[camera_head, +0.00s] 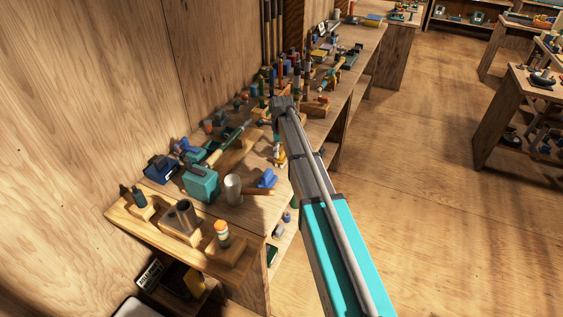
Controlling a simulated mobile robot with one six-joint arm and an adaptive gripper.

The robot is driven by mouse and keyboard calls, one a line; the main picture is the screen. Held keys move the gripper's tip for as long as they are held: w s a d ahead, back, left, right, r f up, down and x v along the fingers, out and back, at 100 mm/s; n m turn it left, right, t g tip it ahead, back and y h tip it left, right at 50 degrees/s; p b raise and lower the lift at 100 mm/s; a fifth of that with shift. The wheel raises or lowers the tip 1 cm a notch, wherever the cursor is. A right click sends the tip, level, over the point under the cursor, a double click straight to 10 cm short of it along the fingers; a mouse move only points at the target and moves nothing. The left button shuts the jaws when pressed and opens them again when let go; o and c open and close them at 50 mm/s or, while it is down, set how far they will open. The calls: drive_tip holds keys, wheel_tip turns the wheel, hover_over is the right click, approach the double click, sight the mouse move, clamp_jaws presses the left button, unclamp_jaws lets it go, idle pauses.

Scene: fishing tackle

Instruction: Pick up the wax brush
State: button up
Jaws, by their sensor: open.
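I cannot make out the wax brush for certain among the many small items on the wooden bench (230,212). A blue piece with a brown, handle-like part (263,190) lies near the front edge, right of a grey metal cup (233,189), and may be a brush. My arm reaches up from the lower right over the bench's right edge. My gripper (284,102) is at its dark far end, small in view, above the crowded middle of the bench. Its fingers are hard to make out. I see nothing held in it. My arm hides part of the bench.
A teal box (201,182), a dark blue box (161,168) and wooden blocks with upright items (230,250) crowd the near end. Tall bottles (298,75) stand farther back. A wooden wall (90,100) borders the left. Open floor (430,200) lies right, before other benches.

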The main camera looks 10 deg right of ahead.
drive_tip(key=shift+f, duration=0.5)
drive_tip(key=c, duration=1.1)
drive_tip(key=shift+r, duration=0.15)
drive_tip(key=shift+c, duration=0.2)
drive_tip(key=shift+r+p, duration=0.8)
drive_tip(key=shift+r, duration=0.15)
drive_tip(key=s+r+p, duration=1.1)
drive_tip(key=s, duration=0.3)
